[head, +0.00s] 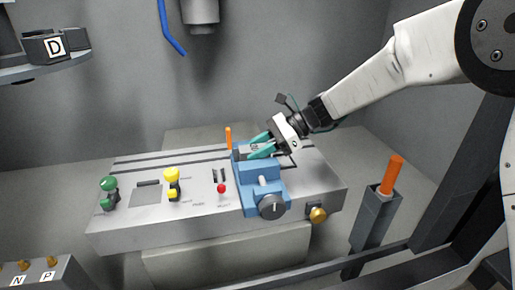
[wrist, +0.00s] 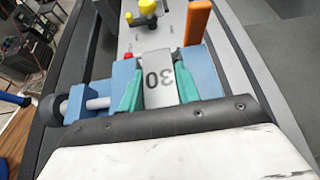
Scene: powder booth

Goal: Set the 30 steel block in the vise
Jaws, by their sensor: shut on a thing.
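The steel block marked 30 (wrist: 158,79) is grey and sits between the two teal fingers of my gripper (wrist: 159,90) in the wrist view. My gripper is shut on it. In the head view my gripper (head: 259,146) is at the blue vise (head: 262,190), with the block mostly hidden by the fingers. The vise also shows in the wrist view (wrist: 122,73), with blue parts on both sides of the block. I cannot tell whether the block touches the vise floor or its jaws.
An orange upright handle (head: 228,138) stands beside the vise. The grey machine table (head: 140,225) carries a yellow knob (head: 172,176), a green knob (head: 108,185) and a red knob (head: 221,188). An orange-handled lever (head: 392,176) rises from a grey holder at right. A tray marked D (head: 55,47) hangs upper left.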

